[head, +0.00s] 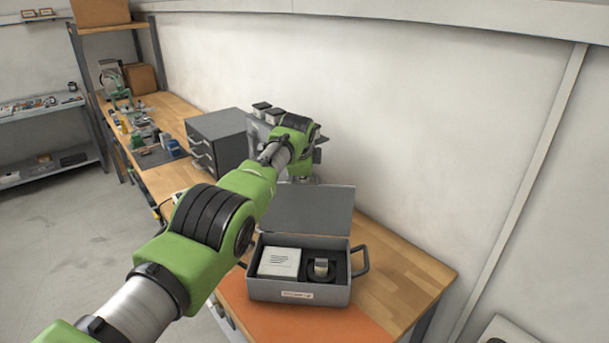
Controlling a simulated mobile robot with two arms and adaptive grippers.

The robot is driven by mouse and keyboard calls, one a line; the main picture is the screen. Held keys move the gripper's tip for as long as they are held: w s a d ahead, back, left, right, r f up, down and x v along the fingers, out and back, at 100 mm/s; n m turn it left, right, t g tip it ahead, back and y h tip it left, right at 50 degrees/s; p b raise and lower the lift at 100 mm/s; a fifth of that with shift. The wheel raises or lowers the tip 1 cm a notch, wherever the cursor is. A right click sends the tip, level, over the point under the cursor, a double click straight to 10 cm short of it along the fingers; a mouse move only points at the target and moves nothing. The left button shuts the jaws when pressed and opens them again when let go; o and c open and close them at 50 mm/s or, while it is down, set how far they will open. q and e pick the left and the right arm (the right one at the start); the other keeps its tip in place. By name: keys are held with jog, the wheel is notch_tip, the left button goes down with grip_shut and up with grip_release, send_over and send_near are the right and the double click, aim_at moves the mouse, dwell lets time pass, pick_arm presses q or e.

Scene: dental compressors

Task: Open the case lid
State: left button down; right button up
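The grey case (299,291) stands on the workbench with its lid (308,209) raised and leaning back toward the wall. Its open inside holds a white box with printed lines (279,262) on the left and a small dark round item with a pale top (321,268) on the right. A dark handle sticks out at its right side. My green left arm reaches in from the lower left, past the case's left side, and its wrist is behind and above the lid. My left gripper is mostly hidden behind the wrist, so its fingers cannot be made out. My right gripper is not in view.
A grey drawer cabinet (217,140) stands on the wooden bench (415,275) left of the wrist. An orange mat (255,312) lies under the case. Tools crowd the bench's far left end. The bench right of the case is clear, with a white wall behind.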

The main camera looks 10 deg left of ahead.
pick_arm(q)
jog(key=c, duration=2.2)
grip_release()
jog(key=shift+s, duration=0.1)
jog(key=shift+r, duration=0.15)
jog(key=shift+s+r, duration=0.15)
jog(key=shift+r, duration=0.2)
jog(key=v, duration=1.1)
jog(key=shift+d, duration=0.1)
